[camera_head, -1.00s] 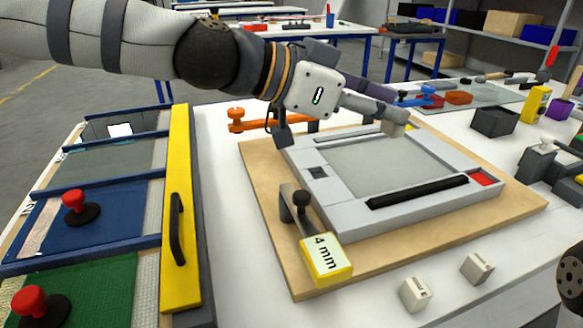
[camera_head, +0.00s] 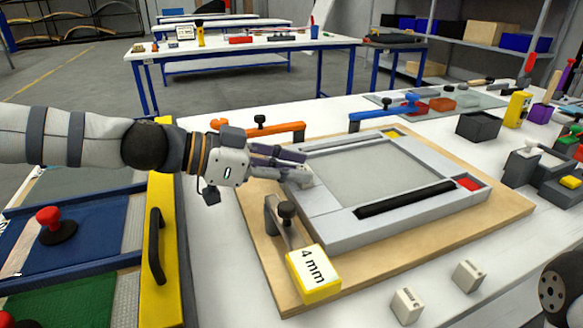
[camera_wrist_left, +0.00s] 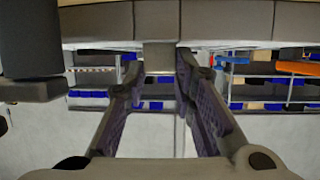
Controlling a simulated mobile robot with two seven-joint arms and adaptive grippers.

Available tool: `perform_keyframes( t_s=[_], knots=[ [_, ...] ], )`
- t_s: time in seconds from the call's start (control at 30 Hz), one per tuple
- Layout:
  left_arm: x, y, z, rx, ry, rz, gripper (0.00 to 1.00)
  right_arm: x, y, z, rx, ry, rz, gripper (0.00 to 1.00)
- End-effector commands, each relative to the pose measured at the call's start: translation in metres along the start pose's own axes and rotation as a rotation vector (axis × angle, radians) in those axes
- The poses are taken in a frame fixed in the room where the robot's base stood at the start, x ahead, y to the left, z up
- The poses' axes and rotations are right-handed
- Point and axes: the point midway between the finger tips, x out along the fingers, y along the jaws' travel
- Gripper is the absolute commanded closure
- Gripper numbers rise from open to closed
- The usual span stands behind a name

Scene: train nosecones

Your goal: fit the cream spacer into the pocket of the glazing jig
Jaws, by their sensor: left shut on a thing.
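My left gripper (camera_head: 303,170) is shut on the cream spacer (camera_head: 304,180), a small pale block at the left side of the glazing jig. The spacer also shows between the fingertips in the left wrist view (camera_wrist_left: 160,56). The glazing jig (camera_head: 335,230) is a light grey frame around a grey pane, on a wooden board. The pocket in its left side is hidden behind the fingers and spacer; I cannot tell whether the spacer is above it or inside it. My right gripper is out of view.
Two pale blocks, (camera_head: 407,306) and (camera_head: 469,276), lie on the white table in front. A yellow "4 mm" block (camera_head: 314,272) and a dark-knobbed clamp (camera_head: 287,213) are near the spacer. Orange (camera_head: 258,130) and blue (camera_head: 385,113) clamps stand behind the jig.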

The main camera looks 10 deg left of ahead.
Motion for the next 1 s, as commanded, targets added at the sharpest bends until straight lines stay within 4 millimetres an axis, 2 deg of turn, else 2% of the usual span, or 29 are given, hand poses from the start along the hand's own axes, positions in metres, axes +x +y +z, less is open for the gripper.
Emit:
perform_keyframes(
  t_s=[0.07,0.1,0.2,0.47,0.57,0.9,1.0],
  knots=[
    [0.002,0.000,0.005,-0.004,-0.001,0.001,0.97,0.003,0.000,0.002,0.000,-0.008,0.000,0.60],
    [0.002,0.000,0.005,-0.004,-0.001,0.001,0.74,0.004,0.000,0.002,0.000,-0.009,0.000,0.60],
    [0.001,0.000,0.004,-0.003,-0.001,0.000,0.55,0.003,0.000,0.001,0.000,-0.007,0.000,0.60],
    [0.001,0.000,0.004,-0.003,-0.001,0.000,0.55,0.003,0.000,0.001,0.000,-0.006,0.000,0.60],
    [-0.005,-0.001,-0.003,0.002,0.001,-0.004,0.55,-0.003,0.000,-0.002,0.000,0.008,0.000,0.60],
    [-0.096,0.000,-0.011,0.011,0.010,-0.008,0.55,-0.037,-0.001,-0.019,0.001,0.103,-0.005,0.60],
    [-0.112,0.000,-0.008,0.007,0.007,-0.005,0.55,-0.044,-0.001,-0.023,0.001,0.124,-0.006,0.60]
  ],
)
